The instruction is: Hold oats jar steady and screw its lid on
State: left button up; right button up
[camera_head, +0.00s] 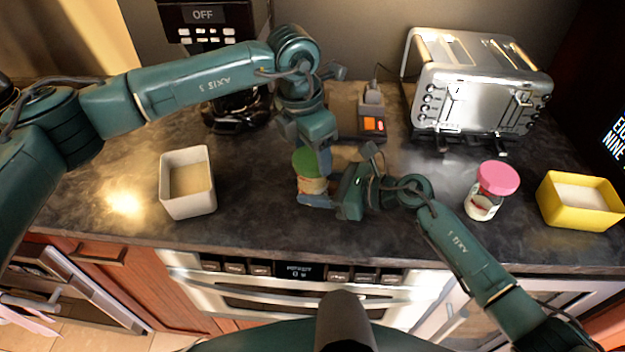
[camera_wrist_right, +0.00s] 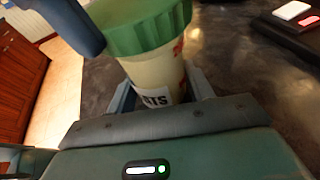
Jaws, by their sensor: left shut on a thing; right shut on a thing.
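The oats jar (camera_head: 312,186) stands at the middle of the counter, a pale cylinder with a label, partly hidden by my grippers. Its green ridged lid (camera_head: 304,163) is on top of it. My right gripper (camera_head: 318,192) is shut around the jar's body from the right. The right wrist view shows the jar (camera_wrist_right: 157,72) upright between its fingers and the lid (camera_wrist_right: 145,28) above. My left gripper (camera_head: 313,151) comes down from above and is shut on the lid. One of its fingers shows beside the lid in the right wrist view. Whether the threads are engaged cannot be seen.
A beige square container (camera_head: 188,203) stands to the left. A pink-lidded jar (camera_head: 484,205) and a yellow container (camera_head: 567,213) stand to the right. A toaster (camera_head: 460,85), a small dark device (camera_head: 372,122) and a coffee machine (camera_head: 207,22) line the back.

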pick_arm(q)
jog(key=m, duration=0.4)
jog(key=shift+w+a, duration=0.15)
jog(key=shift+c, duration=0.2)
jog(key=m+g, duration=0.1)
jog(key=m, duration=0.8)
jog(key=shift+m+g, duration=0.3)
jog(key=shift+g, duration=0.1)
jog(key=m, duration=0.4)
jog(key=shift+m+g, duration=0.3)
jog(key=shift+m, duration=0.1)
jog(key=o, duration=0.9)
